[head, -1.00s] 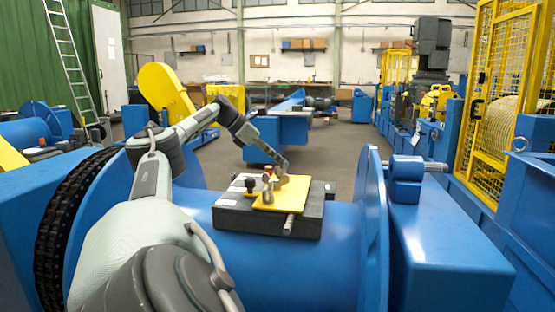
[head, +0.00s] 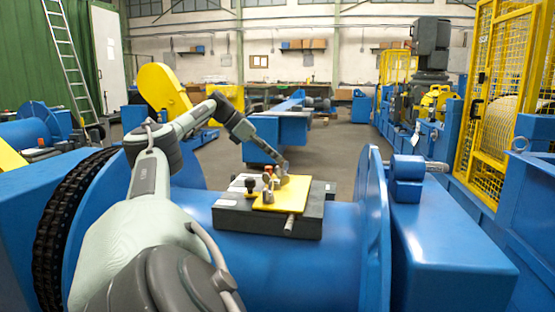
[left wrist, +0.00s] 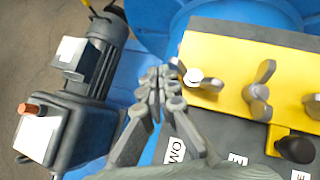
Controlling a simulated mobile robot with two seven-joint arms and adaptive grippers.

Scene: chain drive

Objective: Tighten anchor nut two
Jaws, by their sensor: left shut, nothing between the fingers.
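A yellow plate (head: 291,190) lies on a dark block (head: 236,218) on top of the blue drum; it also shows in the left wrist view (left wrist: 225,60). In the left wrist view a wing nut (left wrist: 258,92) stands on the plate, with another nut (left wrist: 312,105) at the right edge. Which nut is number two I cannot tell. My left gripper (left wrist: 163,80) is shut and empty, just left of the stud; whether they touch is unclear. In the head view the gripper (head: 281,168) is at the plate's far edge.
A black knob (left wrist: 297,148) and white labels are on the dark block. A grey motor (left wrist: 95,55) lies left of the gripper in the wrist view. A blue flange (head: 373,230) rises right of the block. A chain (head: 62,215) runs around the left wheel.

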